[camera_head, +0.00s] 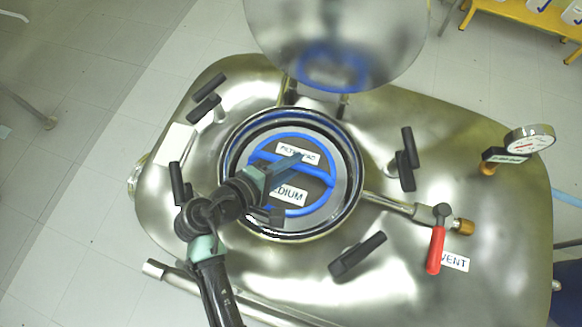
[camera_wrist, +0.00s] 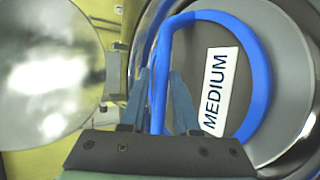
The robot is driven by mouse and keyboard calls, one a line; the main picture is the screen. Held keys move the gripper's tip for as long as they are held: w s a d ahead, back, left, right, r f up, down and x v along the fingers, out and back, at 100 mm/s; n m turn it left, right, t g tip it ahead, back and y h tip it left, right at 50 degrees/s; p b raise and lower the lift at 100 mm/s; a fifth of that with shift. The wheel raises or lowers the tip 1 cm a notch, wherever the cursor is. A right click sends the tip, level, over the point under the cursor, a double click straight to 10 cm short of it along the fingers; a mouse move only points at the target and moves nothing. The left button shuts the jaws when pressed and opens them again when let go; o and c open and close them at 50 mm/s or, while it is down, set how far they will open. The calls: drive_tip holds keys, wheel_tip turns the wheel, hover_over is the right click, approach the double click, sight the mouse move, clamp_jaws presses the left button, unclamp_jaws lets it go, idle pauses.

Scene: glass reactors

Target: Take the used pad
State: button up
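The used pad (camera_head: 318,201) is a dark round disc with a blue ring and a blue bar handle. Labels on it read "FILTER PAD" and "MEDIUM". It lies in the open round port (camera_head: 349,152) of the metal vessel. My gripper (camera_head: 292,162) reaches over the pad from the left, at the blue handle. In the wrist view the blue handle (camera_wrist: 160,60) stands between the fingers of my gripper (camera_wrist: 160,85), one on each side. I cannot tell whether the fingers press on it. They hide part of the pad.
The round shiny lid (camera_head: 335,35) stands open behind the port. Black clamp handles (camera_head: 357,255) surround the port. A red valve lever (camera_head: 437,250) and a pressure gauge (camera_head: 530,140) stand at the right. A yellow shelf (camera_head: 530,15) is at the top right.

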drive_tip(key=shift+x, duration=0.85)
clamp_jaws()
drive_tip(key=shift+w+r, duration=0.1)
idle(0.6)
